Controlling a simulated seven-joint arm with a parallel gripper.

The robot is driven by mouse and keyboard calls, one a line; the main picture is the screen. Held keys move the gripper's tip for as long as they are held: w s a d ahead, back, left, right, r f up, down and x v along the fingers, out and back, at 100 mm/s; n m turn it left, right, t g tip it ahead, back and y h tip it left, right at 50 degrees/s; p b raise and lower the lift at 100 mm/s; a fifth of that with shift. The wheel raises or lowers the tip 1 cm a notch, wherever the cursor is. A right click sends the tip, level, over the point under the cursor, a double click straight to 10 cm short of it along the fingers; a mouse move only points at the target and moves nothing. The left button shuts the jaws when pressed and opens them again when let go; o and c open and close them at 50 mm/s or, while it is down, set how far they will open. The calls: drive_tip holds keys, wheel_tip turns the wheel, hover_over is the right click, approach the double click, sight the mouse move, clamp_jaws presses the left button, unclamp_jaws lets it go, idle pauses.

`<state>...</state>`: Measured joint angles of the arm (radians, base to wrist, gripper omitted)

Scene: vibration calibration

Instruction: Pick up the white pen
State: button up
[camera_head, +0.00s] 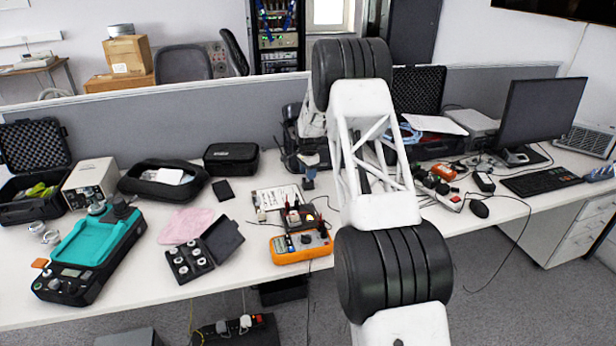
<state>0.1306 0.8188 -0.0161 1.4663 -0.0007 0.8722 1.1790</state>
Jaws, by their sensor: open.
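I cannot make out the white pen for certain on the white desk (140,296). It may be too small to tell, or hidden behind my arm. My arm rises from the bottom right and crosses the middle of the desk. Its lattice link and black joints cover part of the desk behind. I cannot make out my gripper's fingers or what lies between them.
An orange multimeter (301,246), an open black case (222,240), a pink cloth (187,225) and a teal-and-black device (97,250) stand on the left half. A monitor (541,112), keyboard (541,181) and mouse (479,208) are at right. Bare desk shows along the front edge.

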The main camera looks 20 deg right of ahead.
drive_tip(key=shift+c, duration=0.3)
clamp_jaws()
idle(0.3)
drive_tip(key=shift+r, duration=0.1)
drive_tip(key=shift+r, duration=1.55)
drive_tip(key=shift+s+r, duration=0.2)
drive_tip(key=shift+r, duration=0.05)
drive_tip(key=s+a+r, duration=0.1)
drive_tip(key=s+a, duration=0.1)
drive_tip(key=s, duration=1.3)
drive_tip(key=shift+s+r, duration=0.15)
drive_tip(key=shift+s, duration=0.1)
drive_tip(key=shift+r, duration=0.1)
